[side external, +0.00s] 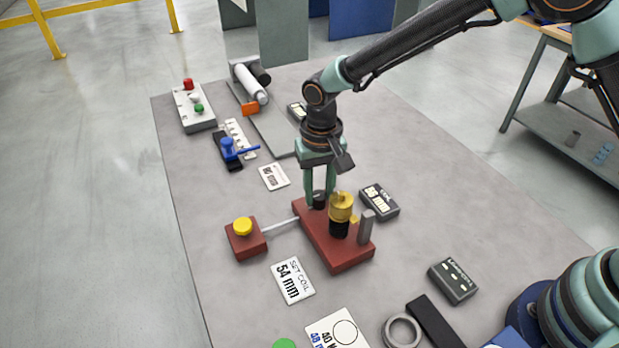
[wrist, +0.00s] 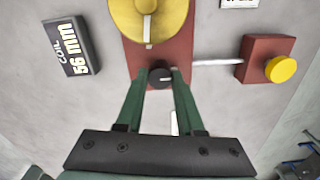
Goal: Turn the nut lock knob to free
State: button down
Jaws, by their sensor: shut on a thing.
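The nut lock knob (wrist: 160,77) is a small black round knob with a pale mark, on the red base block (wrist: 186,50). My gripper (wrist: 161,76) has its two green fingers closed on either side of it, shut on it. In the side external view my gripper (side external: 319,198) reaches down to the black knob (side external: 319,201) at the far end of the red base (side external: 347,262). A yellow and black cylinder (side external: 341,210) stands on the base beside the fingers. The knob is partly hidden by the fingers, and I cannot tell which setting its mark points to.
A red box with a yellow button (side external: 243,226) joins the base by a pale rod. A grey upright post (side external: 366,227) stands on the base. A dark "56 mm" block (wrist: 70,46) lies beside it. A "54 mm" card (side external: 293,281) lies in front.

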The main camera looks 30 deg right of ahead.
aim_at(319, 194)
jog(key=shift+r, duration=0.1)
dwell(0.3)
jog(key=c, duration=0.5)
grip_release()
notch_tip(319, 194, up, 12)
dwell(0.4)
